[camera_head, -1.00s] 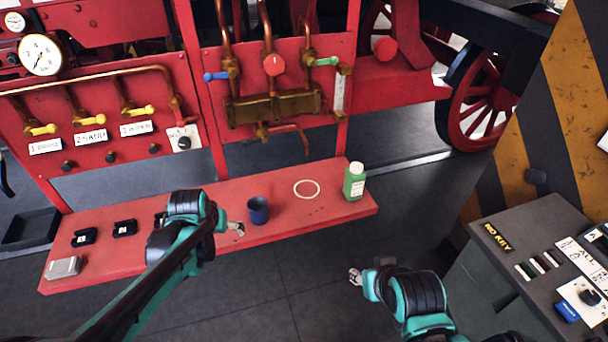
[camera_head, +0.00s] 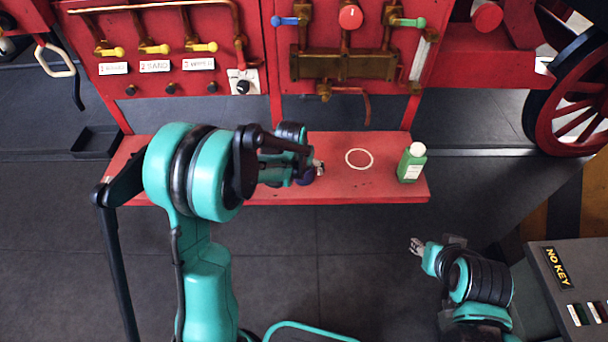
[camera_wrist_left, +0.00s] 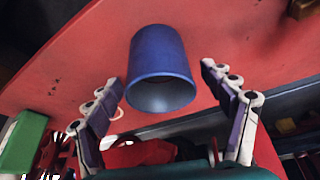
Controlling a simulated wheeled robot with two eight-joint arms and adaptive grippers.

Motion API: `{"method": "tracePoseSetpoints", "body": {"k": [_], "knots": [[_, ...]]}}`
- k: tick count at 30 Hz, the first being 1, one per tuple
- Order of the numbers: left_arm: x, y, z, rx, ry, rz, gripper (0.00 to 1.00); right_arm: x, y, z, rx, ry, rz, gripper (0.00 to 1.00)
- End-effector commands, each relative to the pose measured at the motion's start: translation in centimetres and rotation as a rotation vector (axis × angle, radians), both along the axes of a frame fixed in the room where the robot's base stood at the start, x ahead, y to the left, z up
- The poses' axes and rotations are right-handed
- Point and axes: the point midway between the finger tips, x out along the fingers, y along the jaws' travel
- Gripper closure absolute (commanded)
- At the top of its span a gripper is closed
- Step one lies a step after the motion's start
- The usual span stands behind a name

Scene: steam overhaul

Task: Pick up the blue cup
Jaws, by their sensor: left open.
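The blue cup (camera_wrist_left: 160,65) stands on the red shelf (camera_head: 395,187). In the left wrist view it lies between the spread fingers of my left gripper (camera_wrist_left: 162,82), with a visible gap on each side. In the head view the cup (camera_head: 306,177) is mostly hidden behind my left arm, and only a dark blue bit shows beside my left gripper (camera_head: 316,170). My left gripper is open and holds nothing. My right gripper (camera_head: 416,246) is low at the right, away from the shelf, too small to tell its opening.
A pale ring (camera_head: 359,158) is marked on the shelf, right of the cup. Red panels with pipes and valves rise behind. A grey console (camera_head: 570,290) is at lower right.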

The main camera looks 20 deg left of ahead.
Motion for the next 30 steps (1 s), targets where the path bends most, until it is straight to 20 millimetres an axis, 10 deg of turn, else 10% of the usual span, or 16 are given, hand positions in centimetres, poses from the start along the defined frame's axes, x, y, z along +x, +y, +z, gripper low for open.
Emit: {"method": "tracePoseSetpoints", "body": {"k": [6, 12, 30], "knots": [[0.0, 0.0, 0.0, 0.000, 0.000, 0.000, 0.21, 0.0, 0.0, 0.1, 0.000, 0.000, 0.000, 0.60], [0.0, 0.0, 0.0, 0.000, 0.000, 0.000, 0.74, 0.0, 0.0, 0.1, 0.000, 0.000, 0.000, 0.60], [0.0, 0.0, 2.7, 0.000, 0.000, 0.000, 0.75, 0.0, 0.0, 1.2, 0.000, 0.000, 0.000, 0.60]]}}
